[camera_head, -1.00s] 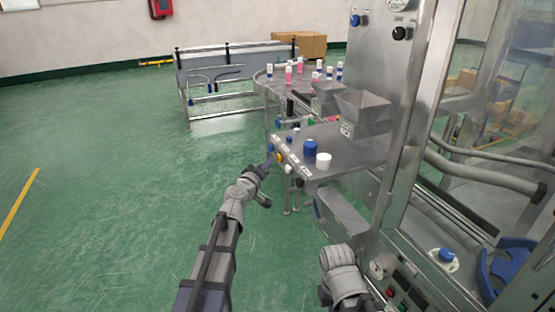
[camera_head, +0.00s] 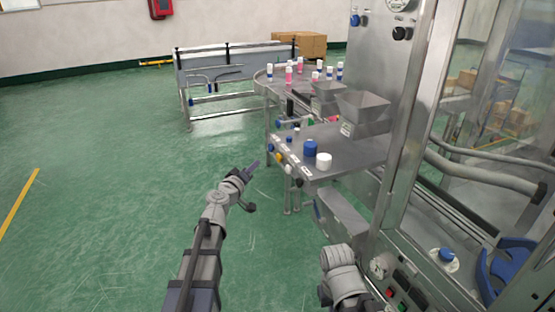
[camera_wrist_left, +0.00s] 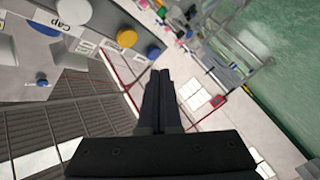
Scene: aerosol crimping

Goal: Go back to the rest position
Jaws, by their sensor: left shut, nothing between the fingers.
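My left gripper (camera_head: 253,166) is in the head view, over the green floor just left of the machine's button panel. Its fingers are together with nothing between them, and it touches nothing. In the left wrist view the two dark fingers (camera_wrist_left: 160,100) lie side by side, closed. My right arm shows only as a grey link at the bottom centre of the head view; its gripper is not visible.
The machine's steel table (camera_head: 350,150) carries a blue cap (camera_head: 310,149) and a white cap (camera_head: 323,161). Coloured buttons, including a yellow one (camera_wrist_left: 127,38), line its front edge. A conveyor with several cans stands behind. The green floor (camera_head: 110,200) at left is clear.

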